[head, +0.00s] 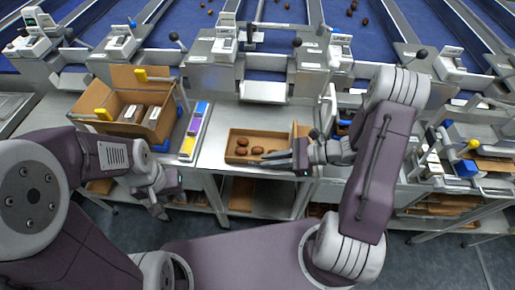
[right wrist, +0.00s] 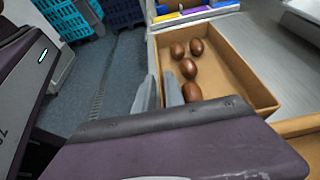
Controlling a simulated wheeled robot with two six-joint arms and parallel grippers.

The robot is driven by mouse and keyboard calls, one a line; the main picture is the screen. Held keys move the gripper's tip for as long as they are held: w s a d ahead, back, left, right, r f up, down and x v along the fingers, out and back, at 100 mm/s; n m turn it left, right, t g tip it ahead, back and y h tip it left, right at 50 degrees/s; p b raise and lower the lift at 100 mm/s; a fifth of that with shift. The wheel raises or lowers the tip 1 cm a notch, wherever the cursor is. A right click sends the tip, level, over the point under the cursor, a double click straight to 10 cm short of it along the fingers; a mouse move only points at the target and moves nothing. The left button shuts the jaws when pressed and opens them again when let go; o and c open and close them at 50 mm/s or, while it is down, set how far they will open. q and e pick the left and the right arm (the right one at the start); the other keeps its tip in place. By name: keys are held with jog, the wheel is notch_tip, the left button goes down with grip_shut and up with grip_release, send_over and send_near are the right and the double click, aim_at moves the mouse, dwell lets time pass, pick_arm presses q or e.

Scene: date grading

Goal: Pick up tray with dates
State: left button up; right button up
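A shallow brown cardboard tray (head: 233,134) with several brown dates (head: 242,146) lies on the metal table in the head view. The tray (right wrist: 262,100) also shows in the right wrist view, with dates (right wrist: 188,68) along its left part. My right gripper (head: 267,161) is at the tray's near side. In the right wrist view my right gripper (right wrist: 160,92) has its fingers apart, one outside the near wall and one on the inner side; contact is unclear. My left gripper (head: 168,202) is open and empty, left of the tray before the table's front edge.
A larger open carton (head: 115,105) with white packs stands at the left. A strip of coloured blocks (head: 195,130) lies between it and the tray. Metal chutes and scales (head: 225,48) stand behind. Bare table (head: 215,150) shows left of the tray.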

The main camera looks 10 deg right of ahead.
grip_shut()
dwell(1.6)
